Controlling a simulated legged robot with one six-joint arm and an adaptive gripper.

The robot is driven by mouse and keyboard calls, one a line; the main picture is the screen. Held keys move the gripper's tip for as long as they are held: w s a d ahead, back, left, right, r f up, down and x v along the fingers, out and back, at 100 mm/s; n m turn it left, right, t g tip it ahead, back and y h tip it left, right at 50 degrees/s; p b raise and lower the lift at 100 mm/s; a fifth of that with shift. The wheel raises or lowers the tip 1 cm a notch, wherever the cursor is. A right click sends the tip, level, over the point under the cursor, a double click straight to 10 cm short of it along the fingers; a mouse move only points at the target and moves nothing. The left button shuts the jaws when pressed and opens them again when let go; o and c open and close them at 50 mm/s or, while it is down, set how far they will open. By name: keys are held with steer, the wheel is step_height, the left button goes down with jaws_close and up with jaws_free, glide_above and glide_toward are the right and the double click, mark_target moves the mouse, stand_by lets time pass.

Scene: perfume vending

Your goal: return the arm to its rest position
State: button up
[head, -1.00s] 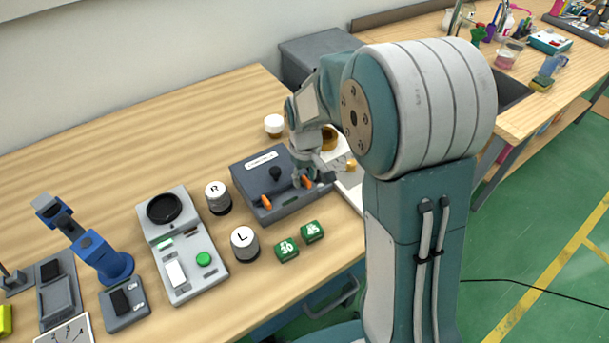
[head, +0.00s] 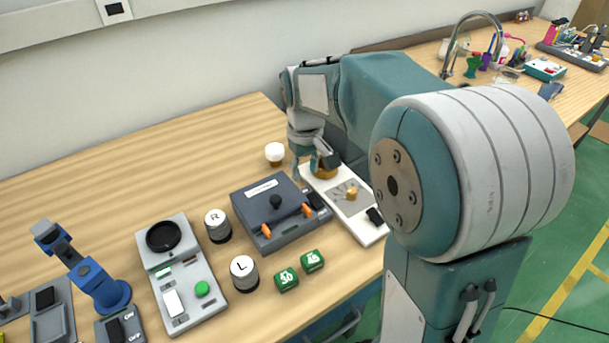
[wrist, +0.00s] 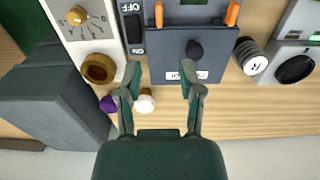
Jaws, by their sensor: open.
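My gripper (wrist: 160,85) is open and empty in the wrist view, with its two fingers apart above the table near the dark grey box (wrist: 172,68) that has a black knob. In the head view my gripper (head: 312,160) is partly hidden behind its own wrist and hangs over the back of the table, near the white panel with a brass ring. My arm is bent, with its big round joint at the right of the head view.
The dark box (head: 262,228) with orange handles, jars R (head: 218,228) and L (head: 244,275), green cubes (head: 287,280), a grey scale (head: 182,310) and a blue device (head: 95,285) stand on the table. A white-capped bottle (head: 275,155) stands close to my gripper. The table's back left is clear.

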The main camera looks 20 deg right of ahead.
stand_by(0.3)
steer(key=s+r+m+t, duration=0.2)
steer(key=s+r, duration=0.1)
steer(key=s, duration=0.7)
steer(key=s+r+m+t, duration=0.1)
steer(key=s+r+t, duration=0.1)
steer(key=s, duration=0.9)
steer(key=shift+d+r+m+t, duration=0.4)
steer(key=shift+d+t, duration=0.05)
steer(key=shift+t, duration=0.35)
